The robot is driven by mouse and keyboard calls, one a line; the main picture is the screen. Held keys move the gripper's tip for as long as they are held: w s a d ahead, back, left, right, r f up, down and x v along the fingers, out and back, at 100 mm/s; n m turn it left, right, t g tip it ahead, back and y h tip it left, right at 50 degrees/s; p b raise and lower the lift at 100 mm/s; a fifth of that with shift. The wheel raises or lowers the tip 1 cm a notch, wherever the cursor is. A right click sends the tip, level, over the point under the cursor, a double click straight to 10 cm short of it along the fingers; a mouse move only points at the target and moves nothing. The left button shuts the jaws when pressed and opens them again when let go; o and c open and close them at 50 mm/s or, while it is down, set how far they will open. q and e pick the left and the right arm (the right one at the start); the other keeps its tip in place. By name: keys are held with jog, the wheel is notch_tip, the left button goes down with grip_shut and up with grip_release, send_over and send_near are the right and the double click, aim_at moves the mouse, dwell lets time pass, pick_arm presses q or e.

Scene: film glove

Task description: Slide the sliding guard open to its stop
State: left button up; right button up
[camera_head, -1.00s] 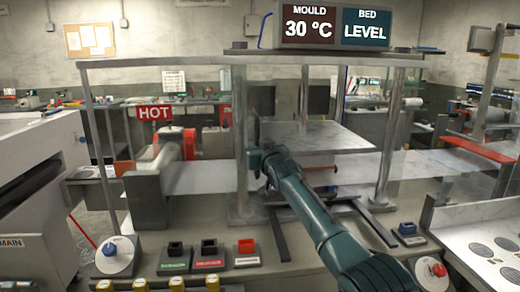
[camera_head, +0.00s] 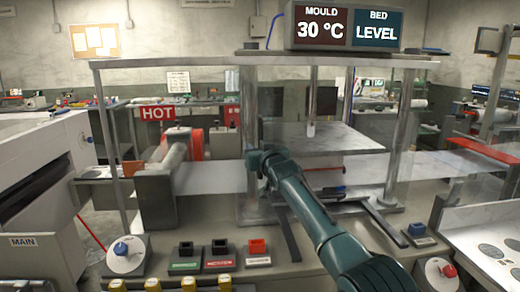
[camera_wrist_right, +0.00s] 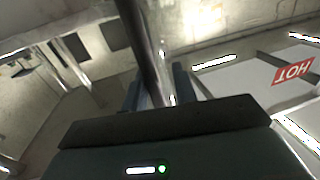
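The sliding guard appears to be a clear panel on the front of the press frame. In the head view I cannot make out its edges or handle against the left press post (camera_head: 249,120). My right gripper (camera_head: 258,160) is in front of that post, at about mid-height. In the right wrist view the two fingers (camera_wrist_right: 156,90) lie on either side of a metal upright (camera_wrist_right: 150,50). I cannot tell whether they touch it, or whether it is the handle or the post. My left gripper is not in view.
A red HOT sign (camera_head: 158,113) and a heater roll (camera_head: 175,148) stand left of the press. A metal plate (camera_head: 335,138) lies inside the frame. A display (camera_head: 345,25) reads 30 °C and LEVEL.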

jog(key=shift+o, duration=0.2)
jog(key=shift+d, duration=0.15)
jog(key=shift+s, duration=0.1)
jog(key=b+v, duration=0.1)
jog(key=v, duration=1.2)
jog(key=s+d+f+g, duration=0.2)
jog(key=s+f, duration=0.5)
jog(key=f, duration=0.6)
jog(key=s+d+f+g, duration=0.1)
jog(key=s+f, duration=0.6)
jog(key=f, duration=0.6)
jog(key=s+d+f+g+p, duration=0.1)
jog(key=s+f, duration=0.5)
jog(key=s, duration=0.6)
jog(key=s+d+f+g, duration=0.1)
jog(key=s+f+g, duration=0.2)
jog(key=s, duration=0.9)
notch_tip(320, 180, down, 3)
jog(key=shift+s+f+h+p, duration=0.2)
jog(key=shift+h+p, duration=0.1)
jog(key=shift+p, duration=0.05)
